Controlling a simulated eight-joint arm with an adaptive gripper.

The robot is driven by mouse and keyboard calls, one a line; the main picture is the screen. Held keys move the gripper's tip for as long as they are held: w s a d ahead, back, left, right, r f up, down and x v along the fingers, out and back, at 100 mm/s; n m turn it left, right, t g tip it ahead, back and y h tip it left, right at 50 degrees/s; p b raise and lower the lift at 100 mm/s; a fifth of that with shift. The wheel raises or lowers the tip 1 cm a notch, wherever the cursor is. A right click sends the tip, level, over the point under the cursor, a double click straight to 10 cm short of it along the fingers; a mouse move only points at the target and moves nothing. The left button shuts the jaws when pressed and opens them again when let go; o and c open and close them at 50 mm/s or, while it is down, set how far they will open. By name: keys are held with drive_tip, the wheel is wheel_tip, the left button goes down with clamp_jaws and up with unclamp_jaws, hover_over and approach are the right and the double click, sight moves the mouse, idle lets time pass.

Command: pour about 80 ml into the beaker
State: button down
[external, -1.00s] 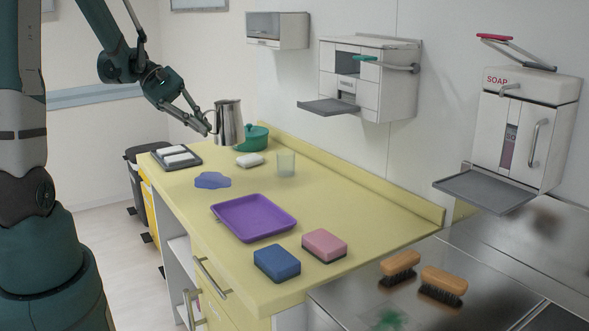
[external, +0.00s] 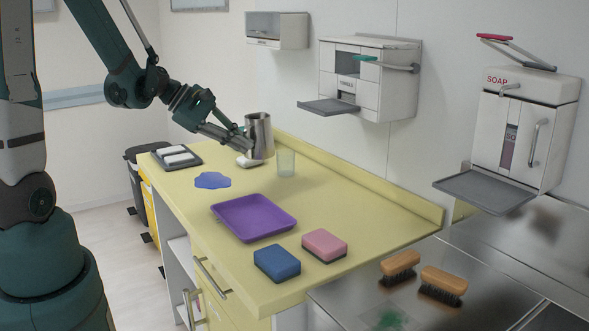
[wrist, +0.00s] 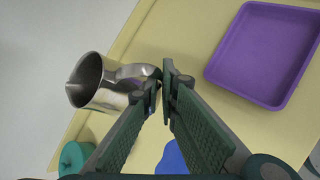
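A steel jug (external: 260,138) hangs above the counter in the external view, about upright, with any lean hard to judge. My gripper (external: 240,137) is at its left side. In the wrist view my gripper (wrist: 162,84) has its fingers closed on the handle of the jug (wrist: 104,94). The jug's mouth is dark inside and no liquid can be made out. The beaker (external: 286,163), clear and faintly greenish, stands upright on the counter just right of and below the jug. I cannot make out the beaker in the wrist view.
The yellow counter (external: 345,205) holds a purple tray (external: 253,217), a blue flat patch (external: 212,180), a blue sponge (external: 277,263) and a pink sponge (external: 324,245). A white block (external: 246,162) is below the jug. A green pot (wrist: 73,157) shows in the wrist view.

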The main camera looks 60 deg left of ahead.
sight(256, 143)
drive_tip(key=shift+n+t+y, duration=0.4)
drive_tip(key=shift+n+y, duration=0.5)
drive_tip(key=shift+w+d+r, duration=0.1)
drive_tip(key=shift+w+d, duration=0.5)
drive_tip(key=shift+d, duration=0.25)
drive_tip(key=shift+w+d+r, duration=0.1)
drive_tip(key=shift+w+d, duration=0.5)
drive_tip(key=shift+d, duration=0.25)
drive_tip(key=shift+w+d+r+n+y, duration=0.8)
drive_tip(key=shift+w+d+r, duration=0.45)
drive_tip(key=shift+d, duration=1.45)
drive_tip(key=shift+w+d+r+n+y, duration=0.75)
drive_tip(key=shift+d+r, duration=0.7)
drive_tip(key=shift+d, duration=1.25)
drive_tip(key=shift+w+f+b, duration=0.15)
drive_tip(key=shift+f+b, duration=0.3)
drive_tip(key=shift+f, duration=6.25)
